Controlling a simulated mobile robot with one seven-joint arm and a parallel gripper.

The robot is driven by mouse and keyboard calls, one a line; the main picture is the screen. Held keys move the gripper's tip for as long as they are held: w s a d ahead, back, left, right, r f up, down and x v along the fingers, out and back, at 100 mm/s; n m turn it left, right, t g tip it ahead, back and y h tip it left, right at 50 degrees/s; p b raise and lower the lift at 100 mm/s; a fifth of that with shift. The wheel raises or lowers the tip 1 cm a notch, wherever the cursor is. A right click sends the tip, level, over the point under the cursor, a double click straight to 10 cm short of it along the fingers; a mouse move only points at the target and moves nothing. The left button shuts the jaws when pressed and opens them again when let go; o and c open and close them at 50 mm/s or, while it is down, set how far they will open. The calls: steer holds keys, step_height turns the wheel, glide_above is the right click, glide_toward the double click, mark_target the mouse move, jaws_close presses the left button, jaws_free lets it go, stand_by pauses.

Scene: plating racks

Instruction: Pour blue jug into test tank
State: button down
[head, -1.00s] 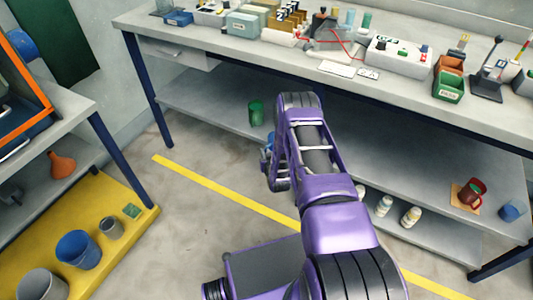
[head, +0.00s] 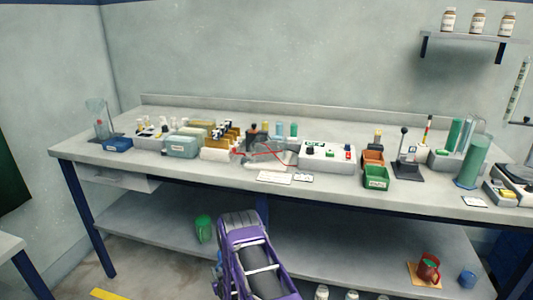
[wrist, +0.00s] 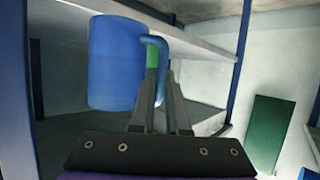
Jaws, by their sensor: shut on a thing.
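The blue jug (wrist: 116,65) fills the left middle of the wrist view, with its handle (wrist: 159,50) toward me. My gripper (wrist: 163,80) is shut on the handle, and the jug looks about upright. In the head view my arm hides the gripper and most of the jug; only a small bit of blue shows at the arm's left edge. A clear tank (head: 264,153) with red wires, which looks like the test tank, stands mid-bench behind small labels. Its inside is hard to make out.
The bench (head: 130,166) is crowded along its back, with a green bin (head: 377,178) right of the tank. The lower shelf (head: 150,227) holds a green cup (head: 203,228), a red jug (head: 428,268), a blue cup (head: 467,280) and several white bottles. The bench's front strip is mostly clear.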

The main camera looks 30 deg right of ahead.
steer(key=s+a+r, duration=0.1)
steer(key=a+r, duration=0.1)
steer(key=r, duration=0.7)
steer(key=s+a+r, duration=0.1)
steer(key=a+r, duration=0.2)
steer(key=r, duration=0.6)
steer(key=s+a+r, duration=0.3)
steer(key=s+r, duration=0.6)
steer(key=r, duration=0.3)
steer(key=shift+s+a+r+n+y, duration=0.35)
steer(key=shift+n+y, duration=0.05)
